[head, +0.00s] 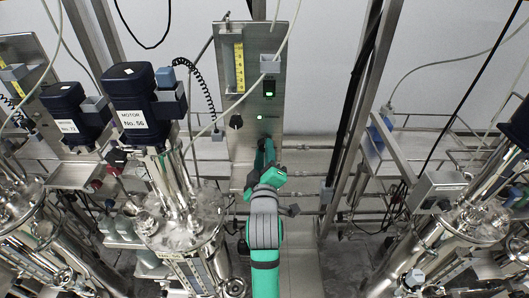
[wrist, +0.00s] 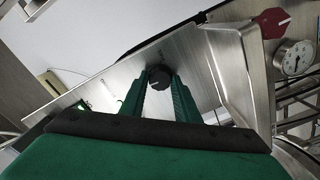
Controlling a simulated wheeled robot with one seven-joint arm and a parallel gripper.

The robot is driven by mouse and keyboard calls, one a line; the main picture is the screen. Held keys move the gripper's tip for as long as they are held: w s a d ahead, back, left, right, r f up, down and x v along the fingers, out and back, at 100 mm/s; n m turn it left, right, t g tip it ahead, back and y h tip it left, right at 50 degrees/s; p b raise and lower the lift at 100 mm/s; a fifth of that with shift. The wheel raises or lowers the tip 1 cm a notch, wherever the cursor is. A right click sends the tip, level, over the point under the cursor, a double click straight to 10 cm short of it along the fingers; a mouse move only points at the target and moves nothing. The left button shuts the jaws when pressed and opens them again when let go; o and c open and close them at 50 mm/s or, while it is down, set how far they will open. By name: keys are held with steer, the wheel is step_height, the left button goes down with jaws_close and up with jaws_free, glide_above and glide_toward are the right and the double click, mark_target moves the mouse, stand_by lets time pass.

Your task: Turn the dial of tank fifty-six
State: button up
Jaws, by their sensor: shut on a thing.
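My gripper (wrist: 158,88) is shut on a black dial (wrist: 159,77) on a steel panel; in the wrist view its two green fingers stand on either side of the dial. A pale pointer mark shows on the dial's face. In the head view my gripper (head: 265,150) is at the lower part of the upright panel (head: 250,60), and the held dial is hidden behind it. The panel stands just right of the tank (head: 185,225) whose dark motor (head: 130,105) is labelled No. 56.
Another black knob (head: 236,121) and a lit green display (head: 269,88) are on the panel. A red knob (wrist: 272,22) and a round gauge (wrist: 293,57) show at right in the wrist view. Motor 72 (head: 70,115) is at left; another tank (head: 475,220) stands at right.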

steer(key=shift+d+f+n, duration=0.1)
steer(key=shift+f+n, duration=0.05)
steer(key=shift+n, duration=0.35)
steer(key=o, duration=1)
steer(key=shift+o, duration=0.2)
steer(key=s, duration=1.1)
steer(key=shift+w, duration=0.1)
